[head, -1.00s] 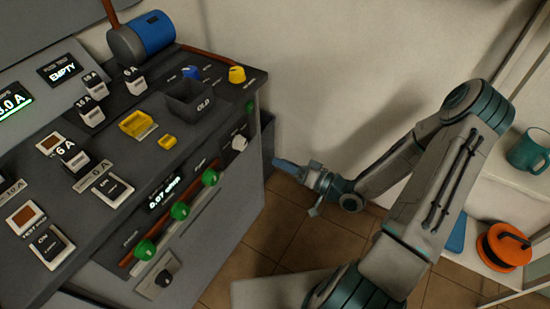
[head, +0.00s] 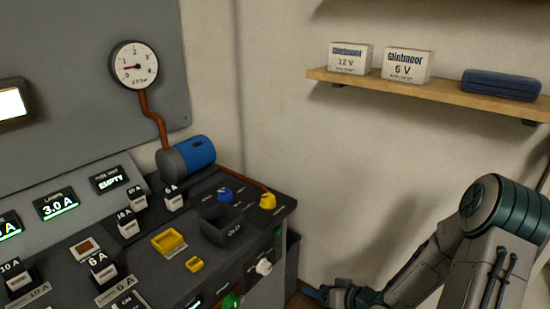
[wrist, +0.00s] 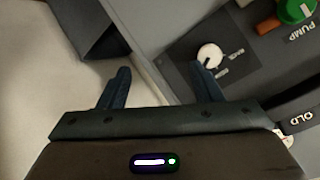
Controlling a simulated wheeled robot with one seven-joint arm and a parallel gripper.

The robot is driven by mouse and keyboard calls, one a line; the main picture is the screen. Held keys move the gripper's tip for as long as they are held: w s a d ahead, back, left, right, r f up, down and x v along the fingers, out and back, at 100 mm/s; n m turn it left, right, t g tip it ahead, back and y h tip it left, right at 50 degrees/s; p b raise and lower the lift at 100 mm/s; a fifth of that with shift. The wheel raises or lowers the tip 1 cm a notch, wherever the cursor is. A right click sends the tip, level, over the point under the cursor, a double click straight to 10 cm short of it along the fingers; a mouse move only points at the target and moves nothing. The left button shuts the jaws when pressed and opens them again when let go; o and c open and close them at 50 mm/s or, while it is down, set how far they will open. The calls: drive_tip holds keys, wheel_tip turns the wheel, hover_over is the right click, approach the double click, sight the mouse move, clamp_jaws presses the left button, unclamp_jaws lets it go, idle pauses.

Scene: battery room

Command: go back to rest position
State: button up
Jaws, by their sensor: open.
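My gripper (head: 312,292) shows at the bottom of the head view, just right of the bench's front right corner and apart from it. In the wrist view its two dark blue fingers (wrist: 160,86) stand wide apart with nothing between them. The gripper is open and empty. My arm (head: 485,255) is bent, with its elbow at the right edge of the head view.
The grey bench (head: 150,275) has a black bin marked OLD (head: 222,225), yellow trays (head: 168,241), fuse blocks and knobs. A white knob (wrist: 210,55) lies near the fingers in the wrist view. A wooden shelf (head: 440,97) holds battery boxes.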

drive_tip(key=s+d+r+g+h+p, duration=0.1)
drive_tip(key=s+d+r+h+p, duration=0.25)
drive_tip(key=r, duration=0.65)
drive_tip(key=d+r+g+h+p, duration=0.25)
drive_tip(key=d+r+h, duration=0.25)
drive_tip(key=r+h, duration=0.3)
drive_tip(key=s+a+r+m+g+y+p, duration=0.1)
drive_tip(key=s+a+r+p, duration=0.1)
drive_tip(key=s+r, duration=0.6)
drive_tip(key=s+a+r+m+g+y+p, duration=0.1)
drive_tip(key=s+a+r+p, duration=0.1)
drive_tip(key=s+a+r, duration=0.2)
drive_tip(key=s+r, duration=0.3)
drive_tip(key=shift+s+a+r+m+p, duration=0.2)
drive_tip(key=shift+s+r+m+p, duration=0.1)
drive_tip(key=shift+s+r, duration=0.1)
drive_tip(key=shift+y, duration=0.25)
